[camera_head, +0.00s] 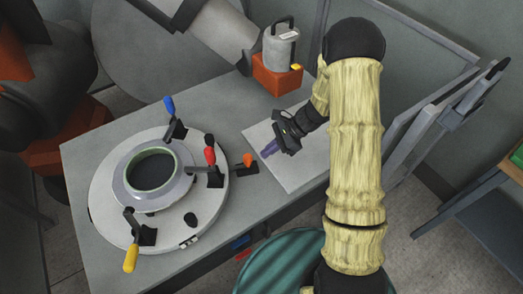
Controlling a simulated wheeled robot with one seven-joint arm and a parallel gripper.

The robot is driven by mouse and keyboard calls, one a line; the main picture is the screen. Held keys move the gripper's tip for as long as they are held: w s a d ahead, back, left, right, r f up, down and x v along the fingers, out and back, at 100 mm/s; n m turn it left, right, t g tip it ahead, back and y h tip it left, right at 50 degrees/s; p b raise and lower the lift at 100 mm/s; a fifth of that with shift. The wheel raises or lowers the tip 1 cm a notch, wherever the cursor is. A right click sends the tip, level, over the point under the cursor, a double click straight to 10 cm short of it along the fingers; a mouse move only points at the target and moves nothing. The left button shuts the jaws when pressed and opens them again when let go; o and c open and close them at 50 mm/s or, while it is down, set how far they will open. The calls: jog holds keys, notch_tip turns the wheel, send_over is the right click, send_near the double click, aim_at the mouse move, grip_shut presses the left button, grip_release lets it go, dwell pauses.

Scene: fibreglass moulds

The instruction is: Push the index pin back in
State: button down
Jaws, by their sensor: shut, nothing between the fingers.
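A round grey turntable-like fixture (108,222) lies on the bench, with a raised ring mould (128,172) on top. At its right edge a small black part with an orange knob (248,160) sticks out; it looks like the index pin. How far the pin is in or out cannot be told. My gripper (267,153) has purple fingers that are shut and empty. It hangs just right of the orange knob, pointing down-left toward it, with a small gap visible in the picture. Its height above the bench is hard to judge.
Clamps with blue (168,105), red (209,150) and yellow (131,256) handles stand around the ring. A pale flat board (290,178) lies under my gripper. A grey canister (280,50) on an orange base stands at the back. The bench's front left is clear.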

jog(key=b+v, duration=0.1)
jog(key=v, duration=1)
jog(key=shift+d+f, duration=0.35)
jog(key=shift+w, duration=0.1)
jog(key=s+r+n+t+h, duration=0.2)
jog(key=s+r+n+h, duration=0.2)
jog(key=s+n, duration=0.3)
jog(key=s+d+r+n+t+h, duration=0.1)
jog(key=s+r+n+h, duration=0.3)
jog(key=s+n, duration=0.4)
jog(key=shift+d+n+t+h+p, duration=0.3)
jog(key=shift+t+h+p, duration=0.1)
jog(key=shift+t, duration=0.3)
jog(key=shift+r, duration=0.1)
